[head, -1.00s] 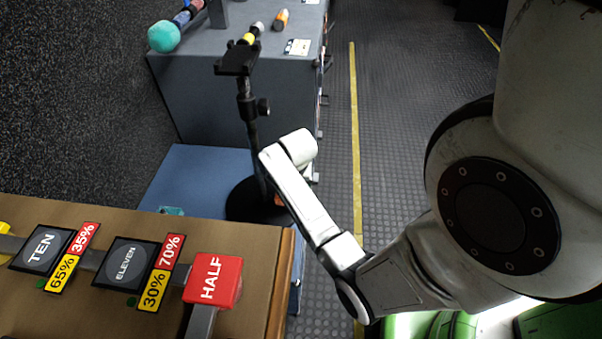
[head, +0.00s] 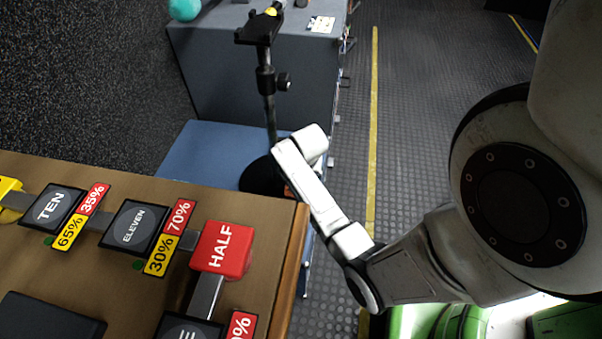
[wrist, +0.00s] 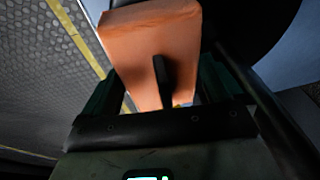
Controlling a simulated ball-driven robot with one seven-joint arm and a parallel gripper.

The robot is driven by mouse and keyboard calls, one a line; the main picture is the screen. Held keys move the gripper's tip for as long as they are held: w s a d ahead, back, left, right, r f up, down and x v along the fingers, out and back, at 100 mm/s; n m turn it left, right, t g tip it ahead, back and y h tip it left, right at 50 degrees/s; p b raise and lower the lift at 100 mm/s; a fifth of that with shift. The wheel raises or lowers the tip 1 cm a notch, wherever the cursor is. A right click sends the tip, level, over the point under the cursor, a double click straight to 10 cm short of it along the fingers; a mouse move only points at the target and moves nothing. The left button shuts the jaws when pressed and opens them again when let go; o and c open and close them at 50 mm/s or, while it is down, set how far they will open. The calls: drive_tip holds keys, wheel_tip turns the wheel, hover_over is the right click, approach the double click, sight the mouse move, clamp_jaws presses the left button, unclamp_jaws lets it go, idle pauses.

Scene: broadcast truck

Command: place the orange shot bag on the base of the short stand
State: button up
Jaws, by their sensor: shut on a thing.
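The short stand (head: 268,85) is black, with a flat top plate, an upright pole and a round base (head: 254,180). It stands beyond the cardboard-brown board in the head view, and my forearm covers part of its base. In the wrist view the orange shot bag (wrist: 150,40) fills the space between the fingers of my gripper (wrist: 160,88), which is shut on it; a black strap shows on the bag. A dark round edge, likely the stand base (wrist: 255,22), is at the upper right, beside the bag. Whether they touch cannot be told. In the head view my gripper is hidden.
A brown board (head: 130,270) with labelled blocks, including a red HALF block (head: 222,249), fills the lower left. A grey case (head: 255,65) stands behind the stand, with a blue surface (head: 203,155) before it. The ribbed floor with a yellow line (head: 374,110) is clear.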

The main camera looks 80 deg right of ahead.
drive_tip(key=shift+d+f, duration=0.1)
drive_tip(key=shift+f, duration=0.3)
drive_tip(key=o, duration=1.7)
drive_tip(key=shift+f, duration=0.1)
drive_tip(key=p+v, duration=0.4)
drive_tip(key=v, duration=0.9)
